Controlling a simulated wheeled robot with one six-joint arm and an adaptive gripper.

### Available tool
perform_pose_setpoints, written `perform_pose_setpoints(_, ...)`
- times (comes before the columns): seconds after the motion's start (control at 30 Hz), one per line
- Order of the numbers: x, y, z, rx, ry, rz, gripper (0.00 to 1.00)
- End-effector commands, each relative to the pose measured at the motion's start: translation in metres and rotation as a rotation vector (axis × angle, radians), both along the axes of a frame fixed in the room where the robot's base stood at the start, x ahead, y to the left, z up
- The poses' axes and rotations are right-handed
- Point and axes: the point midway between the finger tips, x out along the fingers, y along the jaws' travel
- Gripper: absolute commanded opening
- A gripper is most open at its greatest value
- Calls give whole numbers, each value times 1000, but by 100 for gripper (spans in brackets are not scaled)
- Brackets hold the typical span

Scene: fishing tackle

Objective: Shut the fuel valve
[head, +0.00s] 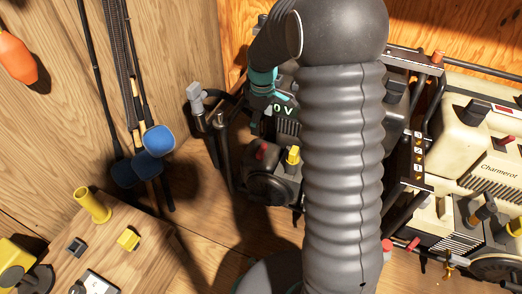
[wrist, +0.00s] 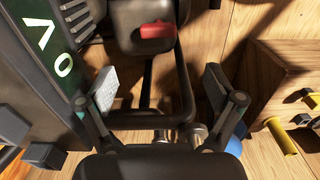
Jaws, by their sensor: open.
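A dark generator (head: 272,186) stands on the wooden floor, partly behind my arm. It carries a small red handle (head: 262,150) and a yellow knob (head: 293,156). I cannot tell from the pictures which of its controls is the fuel valve. In the wrist view a red handle (wrist: 157,30) on a dark block lies beyond the fingertips, near the top edge. My gripper (wrist: 160,85) is open and empty, apart from the red handle. Black tube bars of a frame run behind and between the fingers. In the head view my arm hides much of the generator.
A dark panel with large pale lettering (wrist: 50,55) stands close to the left finger. A cream generator (head: 478,135) stands at the right. A wooden table (head: 140,270) with yellow items is at lower left. Rods with blue ends (head: 158,141) lean on the wall.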

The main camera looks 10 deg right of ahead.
Motion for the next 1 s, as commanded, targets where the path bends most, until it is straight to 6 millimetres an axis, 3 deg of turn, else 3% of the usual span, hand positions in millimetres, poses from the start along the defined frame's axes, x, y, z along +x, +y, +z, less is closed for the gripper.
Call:
perform_pose_setpoints(0.27, 7, 0, -27, 0, 15, 28, 92)
perform_pose_setpoints(0.8, 5, 0, -122, 0, 17, 27, 92)
perform_pose_setpoints(1.0, 6, 0, -144, 0, 15, 27, 92)
